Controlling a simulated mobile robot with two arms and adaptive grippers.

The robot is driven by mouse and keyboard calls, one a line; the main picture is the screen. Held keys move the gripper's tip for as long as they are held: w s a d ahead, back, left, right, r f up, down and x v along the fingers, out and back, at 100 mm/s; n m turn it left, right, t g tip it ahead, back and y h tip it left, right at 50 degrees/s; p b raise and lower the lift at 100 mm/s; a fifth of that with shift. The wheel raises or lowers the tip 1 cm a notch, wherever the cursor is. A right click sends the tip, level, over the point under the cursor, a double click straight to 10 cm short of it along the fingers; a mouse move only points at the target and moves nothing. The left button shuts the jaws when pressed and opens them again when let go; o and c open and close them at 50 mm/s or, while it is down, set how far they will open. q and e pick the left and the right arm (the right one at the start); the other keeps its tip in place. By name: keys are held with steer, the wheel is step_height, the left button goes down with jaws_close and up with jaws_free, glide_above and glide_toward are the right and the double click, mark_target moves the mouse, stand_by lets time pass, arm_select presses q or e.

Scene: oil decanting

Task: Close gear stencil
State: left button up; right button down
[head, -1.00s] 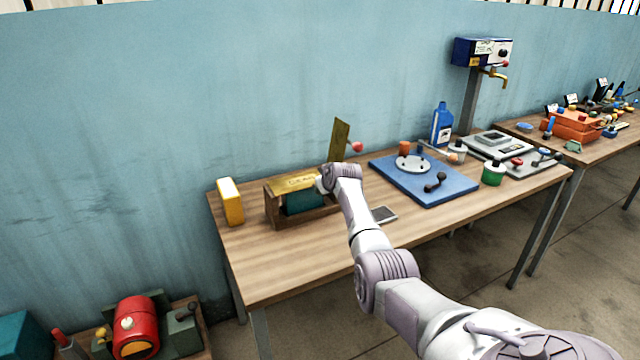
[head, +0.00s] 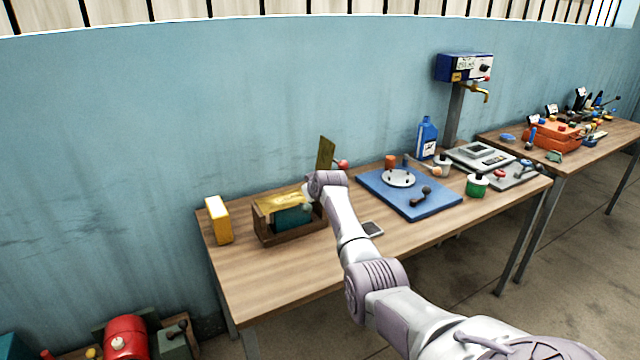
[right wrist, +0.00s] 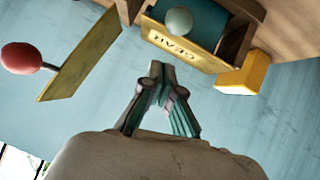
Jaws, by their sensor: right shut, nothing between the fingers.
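The gear stencil (right wrist: 170,42) is a gold plate lettered GEAR on a wooden box with a teal block (head: 293,219) inside. It also shows in the head view (head: 280,199), tilted along the back of the box, with the block exposed in front. A pale round knob (right wrist: 178,22) sits by the plate. A second gold plate (head: 325,154) with a red knob (head: 342,165) stands raised to the right. My right gripper (right wrist: 155,68) is shut and empty, close to the stencil without visible contact. In the head view my wrist partly hides it. My left gripper is out of view.
A yellow block (head: 218,219) stands left of the box. A blue board (head: 430,205) with a crank and a small dark-screened device (head: 372,229) lie to the right. The table's front left is clear. The blue wall is close behind.

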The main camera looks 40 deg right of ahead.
steer(key=b+v, duration=0.1)
steer(key=v, duration=0.8)
steer(key=shift+s+d+b, duration=0.15)
steer(key=shift+s+b, duration=0.2)
steer(key=shift+s, duration=0.1)
